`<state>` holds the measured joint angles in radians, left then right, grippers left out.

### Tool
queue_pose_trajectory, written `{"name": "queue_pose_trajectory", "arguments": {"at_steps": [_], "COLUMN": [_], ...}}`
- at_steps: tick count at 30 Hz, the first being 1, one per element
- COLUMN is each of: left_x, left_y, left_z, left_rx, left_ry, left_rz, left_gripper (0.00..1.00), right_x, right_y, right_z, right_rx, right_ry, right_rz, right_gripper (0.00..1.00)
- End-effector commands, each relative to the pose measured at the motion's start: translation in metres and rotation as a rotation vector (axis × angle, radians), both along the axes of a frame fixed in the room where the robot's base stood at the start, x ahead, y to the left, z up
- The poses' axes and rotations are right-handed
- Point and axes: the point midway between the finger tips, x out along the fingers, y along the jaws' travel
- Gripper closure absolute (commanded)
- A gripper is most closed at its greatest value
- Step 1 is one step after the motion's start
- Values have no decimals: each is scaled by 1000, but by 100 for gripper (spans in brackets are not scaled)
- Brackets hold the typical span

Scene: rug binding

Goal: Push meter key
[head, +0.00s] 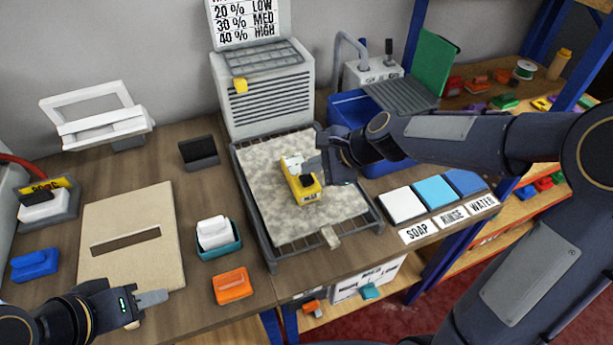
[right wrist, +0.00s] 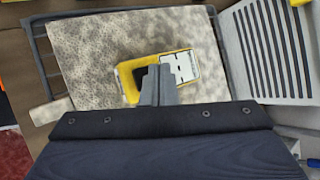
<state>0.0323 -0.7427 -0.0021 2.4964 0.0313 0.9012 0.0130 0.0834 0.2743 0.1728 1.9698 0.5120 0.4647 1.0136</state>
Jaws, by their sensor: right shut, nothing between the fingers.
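The yellow meter (head: 304,188) lies on the mottled grey-beige rug piece (head: 265,180). It has a dark patch, which may be its key, and a white face; both also show on the meter in the right wrist view (right wrist: 127,78). My right gripper (head: 308,166) is shut and empty. In the right wrist view its fingertips (right wrist: 158,80) overlap the meter between the dark patch and the white face. I cannot tell whether they touch it. My left gripper (head: 150,299) is at the lower left, away from the meter; its finger gap is not clear.
A dark wire rack (head: 375,228) holds the rug, in front of a grey vented unit (head: 268,97). White, light blue and dark blue pads (head: 433,191) stand to the right. A beige slotted board (head: 130,215), a teal tray (head: 220,250) and an orange block (head: 233,286) lie left.

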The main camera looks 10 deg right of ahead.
Motion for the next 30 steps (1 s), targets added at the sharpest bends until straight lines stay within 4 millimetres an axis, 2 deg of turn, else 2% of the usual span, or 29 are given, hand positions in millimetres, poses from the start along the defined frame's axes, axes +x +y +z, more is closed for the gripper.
{"name": "queue_pose_trajectory", "arguments": {"at_steps": [20, 30], "left_x": [0, 0], "left_y": [0, 0], "left_z": [0, -7], "left_rx": [0, 0], "left_ry": [0, 0], "left_rz": [0, 0], "left_gripper": [64, 64], "right_x": [0, 0], "right_y": [0, 0], "right_z": [0, -9], "right_rx": [0, 0], "right_ry": [0, 0], "right_rz": [0, 0], "right_gripper": [100, 100]}}
